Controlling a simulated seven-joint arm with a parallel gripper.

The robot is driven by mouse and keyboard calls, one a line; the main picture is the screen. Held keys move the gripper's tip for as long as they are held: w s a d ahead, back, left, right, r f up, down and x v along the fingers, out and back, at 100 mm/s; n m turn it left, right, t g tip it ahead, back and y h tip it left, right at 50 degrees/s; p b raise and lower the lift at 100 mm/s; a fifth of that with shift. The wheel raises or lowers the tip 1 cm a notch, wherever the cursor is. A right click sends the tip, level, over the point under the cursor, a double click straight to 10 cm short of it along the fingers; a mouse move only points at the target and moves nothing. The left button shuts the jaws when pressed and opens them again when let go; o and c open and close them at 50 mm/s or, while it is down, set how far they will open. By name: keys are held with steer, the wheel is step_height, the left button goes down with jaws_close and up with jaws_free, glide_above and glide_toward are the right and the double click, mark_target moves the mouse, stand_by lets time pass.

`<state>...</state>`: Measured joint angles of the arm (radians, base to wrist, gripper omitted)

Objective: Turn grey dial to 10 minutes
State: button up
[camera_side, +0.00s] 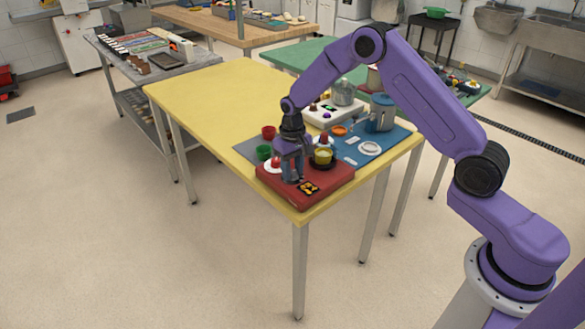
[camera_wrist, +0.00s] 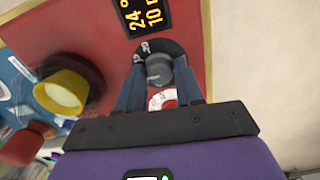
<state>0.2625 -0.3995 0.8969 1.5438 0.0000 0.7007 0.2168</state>
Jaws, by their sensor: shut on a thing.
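The red control box (camera_side: 335,184) sits at the near corner of the yellow table. The grey dial (camera_wrist: 158,70) is on its top, on a black round plate with white marks (camera_wrist: 143,48). My gripper (camera_wrist: 160,82) is shut on the grey dial, one finger on each side. In the side view my gripper (camera_side: 291,178) points down at the box and hides the dial. A black display (camera_side: 308,188) with yellow signs lies beside it; in the wrist view the display (camera_wrist: 146,14) shows "24" and "10", partly cut off.
A yellow cup-shaped knob (camera_side: 323,156) stands on the box right of my gripper. A white disc with a red part (camera_side: 273,165) is to its left. Green (camera_side: 264,152) and red cups (camera_side: 268,132) stand behind. A blue mat (camera_side: 385,145) holds dishes. The table's left part is clear.

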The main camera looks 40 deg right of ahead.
mark_target(293, 172)
steer(key=o, duration=1)
step_height(293, 172, up, 17)
steer(key=shift+r, duration=0.2)
steer(key=s+a+r+n, duration=0.1)
steer(key=s+a+n, duration=0.25)
steer(key=s, duration=0.55)
steer(key=s+a+r+n, duration=0.25)
steer(key=s+a, duration=0.25)
steer(key=s, duration=0.4)
steer(key=s+d+f+n, duration=0.1)
steer(key=s+d+n, duration=0.1)
steer(key=s, duration=0.5)
steer(key=s+d+f+n, duration=0.1)
steer(key=s+n, duration=0.2)
steer(key=s, duration=0.4)
steer(key=s+d+f+n, duration=0.1)
steer(key=s+d+n, duration=0.1)
steer(key=s, duration=0.6)
steer(key=shift+d+f+n, duration=0.15)
steer(key=shift+d+n, duration=0.15)
steer(key=shift+d, duration=0.05)
